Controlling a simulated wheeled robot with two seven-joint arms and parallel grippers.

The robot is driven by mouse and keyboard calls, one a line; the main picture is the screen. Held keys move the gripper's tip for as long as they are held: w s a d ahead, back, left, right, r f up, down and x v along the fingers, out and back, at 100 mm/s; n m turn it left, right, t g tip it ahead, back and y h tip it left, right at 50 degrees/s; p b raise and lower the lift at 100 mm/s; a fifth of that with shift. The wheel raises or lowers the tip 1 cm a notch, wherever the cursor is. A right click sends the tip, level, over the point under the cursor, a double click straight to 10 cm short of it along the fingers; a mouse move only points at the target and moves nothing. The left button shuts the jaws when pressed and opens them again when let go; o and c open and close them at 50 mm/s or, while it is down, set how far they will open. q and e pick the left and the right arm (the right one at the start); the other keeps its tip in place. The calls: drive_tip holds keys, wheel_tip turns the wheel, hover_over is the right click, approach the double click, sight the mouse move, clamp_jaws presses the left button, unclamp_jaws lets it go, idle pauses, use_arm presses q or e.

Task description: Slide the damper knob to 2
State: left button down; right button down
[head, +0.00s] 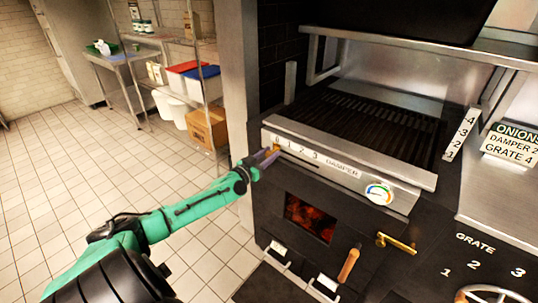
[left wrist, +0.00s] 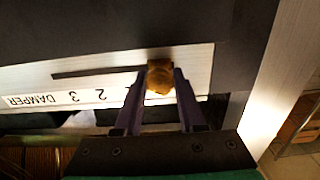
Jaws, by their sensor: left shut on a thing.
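The damper knob (head: 276,149) is a small brass piece on a slot in the steel front strip of the grill. In the left wrist view the knob (left wrist: 160,78) sits at one end of the dark slot (left wrist: 100,72), by the 0 end of the scale. The damper scale (head: 315,156) runs from 0 to 3; the wrist view shows it upside down, with the 0 hidden. My left gripper (head: 268,157) is shut on the knob, with a finger on either side of it (left wrist: 158,85). My right gripper is not in view.
Below the strip are a firebox window (head: 310,217), a wooden handle (head: 348,265) and a brass lever (head: 396,243). A gauge (head: 379,193) sits right of the scale. A card (head: 513,143) reads onions, damper 2, grate 4. The tiled floor at left is clear.

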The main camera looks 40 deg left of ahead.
sight(301, 159)
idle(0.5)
use_arm(q)
drive_tip(key=d+p, duration=0.2)
drive_tip(key=p, duration=0.1)
drive_tip(key=d+r+p, duration=0.1)
drive_tip(key=d+p, duration=0.1)
drive_tip(key=p, duration=0.1)
drive_tip(key=shift+d, duration=0.4)
drive_tip(key=d+p, duration=0.2)
drive_tip(key=d, duration=0.1)
drive_tip(key=d+p, duration=0.1)
drive_tip(key=d, duration=0.1)
drive_tip(key=shift+w+f, duration=0.1)
drive_tip(key=shift+f, duration=0.3)
drive_tip(key=shift+d+f, duration=0.1)
drive_tip(key=shift+d, duration=0.15)
drive_tip(key=shift+f, duration=0.1)
drive_tip(key=c, duration=0.5)
unclamp_jaws()
drive_tip(key=shift+a, duration=0.1)
